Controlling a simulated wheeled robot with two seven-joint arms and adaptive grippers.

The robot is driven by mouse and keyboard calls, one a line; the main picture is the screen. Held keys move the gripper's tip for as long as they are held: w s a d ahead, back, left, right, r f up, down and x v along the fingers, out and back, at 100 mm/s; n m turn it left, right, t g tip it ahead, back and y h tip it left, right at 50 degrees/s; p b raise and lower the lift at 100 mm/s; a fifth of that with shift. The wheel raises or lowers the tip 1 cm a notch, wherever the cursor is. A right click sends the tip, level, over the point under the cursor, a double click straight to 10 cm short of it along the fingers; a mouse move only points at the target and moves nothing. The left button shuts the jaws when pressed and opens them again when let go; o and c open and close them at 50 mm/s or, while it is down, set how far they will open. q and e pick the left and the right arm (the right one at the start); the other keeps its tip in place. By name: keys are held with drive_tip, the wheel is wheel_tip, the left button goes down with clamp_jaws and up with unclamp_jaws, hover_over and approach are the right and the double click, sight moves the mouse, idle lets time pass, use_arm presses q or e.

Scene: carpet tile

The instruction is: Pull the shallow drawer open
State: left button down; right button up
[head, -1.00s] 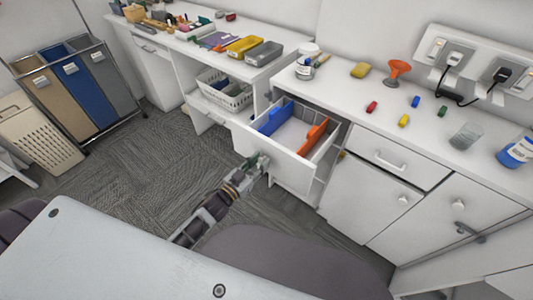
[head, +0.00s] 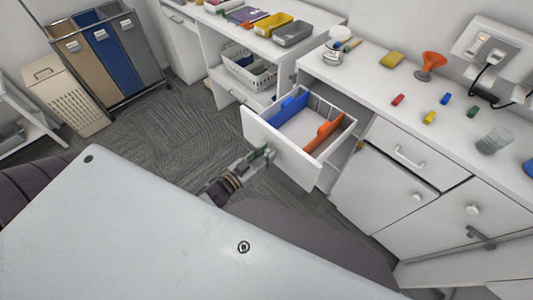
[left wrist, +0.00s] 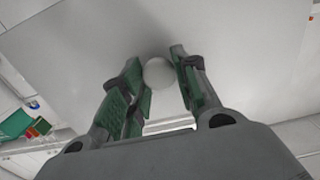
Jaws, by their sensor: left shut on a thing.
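The shallow drawer (head: 277,149) stands pulled out from the white cabinet in the head view, with a blue divider (head: 287,112) and an orange divider (head: 323,131) inside. My left gripper (head: 262,157) is at the drawer's front face, its fingers on the knob, which it mostly hides in the head view. In the left wrist view the round pale knob (left wrist: 159,73) sits between the green-padded fingers of the left gripper (left wrist: 158,85), against the plain front panel (left wrist: 230,35). My right gripper is not in view.
A closed drawer (head: 400,150) and cabinet doors stand right of the open drawer. The countertop holds several small coloured blocks, an orange funnel (head: 430,65) and a clear cup (head: 494,141). Laundry bins (head: 103,60) stand far left. Carpet (head: 170,145) lies clear left of the drawer.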

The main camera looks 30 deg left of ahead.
use_arm(q)
drive_tip(key=c, duration=1.4)
unclamp_jaws()
drive_tip(key=shift+r, duration=0.1)
drive_tip(key=o, duration=0.3)
drive_tip(key=shift+s+a, duration=0.1)
drive_tip(key=shift+s, duration=0.1)
drive_tip(key=shift+v, duration=5.95)
